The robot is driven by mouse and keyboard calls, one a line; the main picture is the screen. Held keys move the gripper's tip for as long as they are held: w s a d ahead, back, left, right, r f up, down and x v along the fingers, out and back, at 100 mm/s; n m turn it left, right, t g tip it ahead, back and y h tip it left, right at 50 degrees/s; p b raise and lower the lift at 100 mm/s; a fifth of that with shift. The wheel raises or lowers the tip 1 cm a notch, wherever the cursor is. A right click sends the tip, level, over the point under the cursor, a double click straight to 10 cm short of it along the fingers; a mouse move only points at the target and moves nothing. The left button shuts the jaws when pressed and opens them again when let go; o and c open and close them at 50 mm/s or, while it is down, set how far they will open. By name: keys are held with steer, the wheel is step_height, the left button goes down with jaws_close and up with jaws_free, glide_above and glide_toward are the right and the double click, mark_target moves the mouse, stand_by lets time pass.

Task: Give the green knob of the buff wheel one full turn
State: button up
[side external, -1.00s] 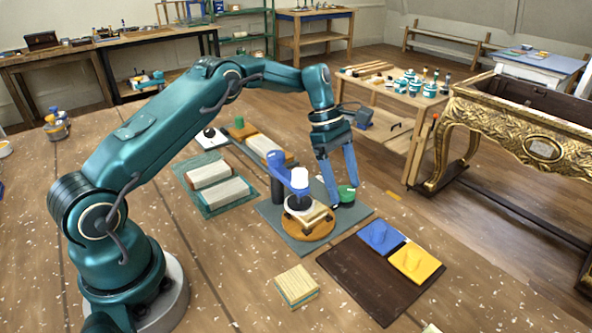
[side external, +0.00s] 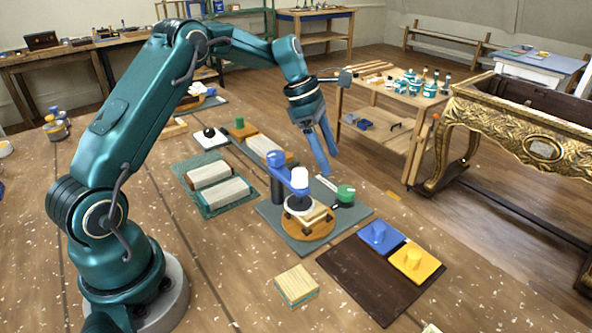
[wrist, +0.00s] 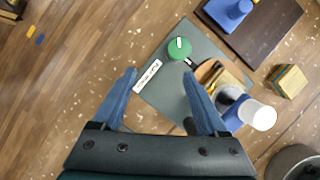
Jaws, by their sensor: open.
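The green knob (side external: 345,194) stands on the right part of a grey base plate (side external: 270,214), beside a small white label strip. It also shows in the wrist view (wrist: 179,49), with a white mark on its top. The buff wheel unit on the plate has an orange-brown round base (side external: 308,228), a white cylinder (side external: 299,178) and a blue arm. My gripper (side external: 331,163) is open and empty, raised above and behind the knob, apart from it. In the wrist view its blue fingers (wrist: 160,82) are spread, with the knob beyond their tips.
A dark brown board (side external: 365,280) with a blue block and a yellow block (side external: 420,262) lies in front right. A small wooden block (side external: 296,286) lies in front. A green mat (side external: 240,202) with two pale blocks lies to the left. The gilt console (side external: 500,130) stands at right.

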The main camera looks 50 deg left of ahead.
steer(key=s+a+r+m+g, duration=0.2)
steer(key=s+a+r+m, duration=0.3)
steer(key=r+m, duration=0.1)
steer(key=shift+a+g+h, duration=0.2)
steer(key=shift+g+h, duration=0.1)
steer(key=shift+h, duration=0.1)
steer(key=shift+s, duration=0.1)
stand_by(0.3)
